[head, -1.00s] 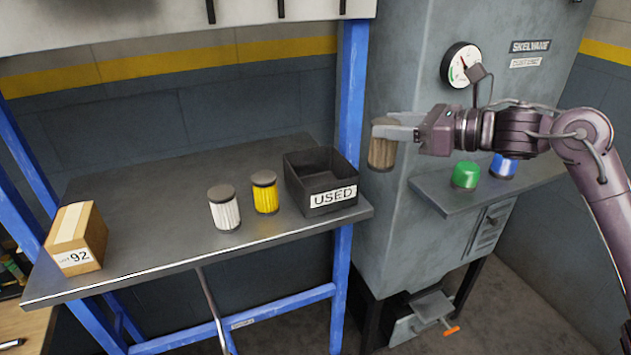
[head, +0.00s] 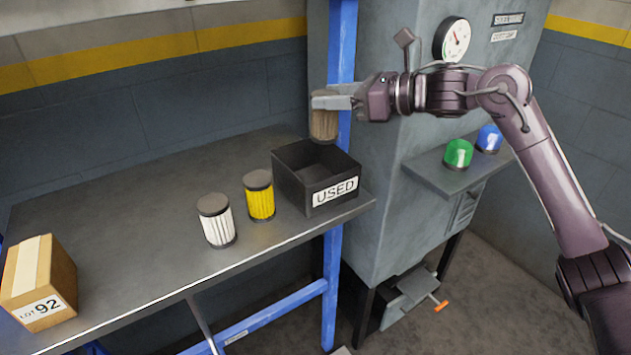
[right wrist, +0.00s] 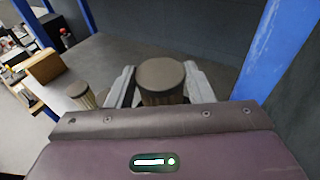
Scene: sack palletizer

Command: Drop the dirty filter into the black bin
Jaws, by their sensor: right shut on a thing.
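The dirty filter (head: 323,124) is a brown, pleated cylinder with a dark cap. My right gripper (head: 330,102) is shut on it and holds it upright in the air, in the head view above the black bin's back right part. In the right wrist view the filter's cap (right wrist: 161,75) shows between the two fingers. The black bin (head: 334,192), labelled USED, stands on the grey bench near its right end. Its visible inside is empty. My left gripper is not in view.
A yellow filter (head: 260,199) and a white filter (head: 217,224) stand left of the bin. A cardboard box (head: 45,285) marked LOT 92 is at the bench's left. A blue post (head: 341,60) and a grey cabinet (head: 385,190) with green and blue lamps are close by.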

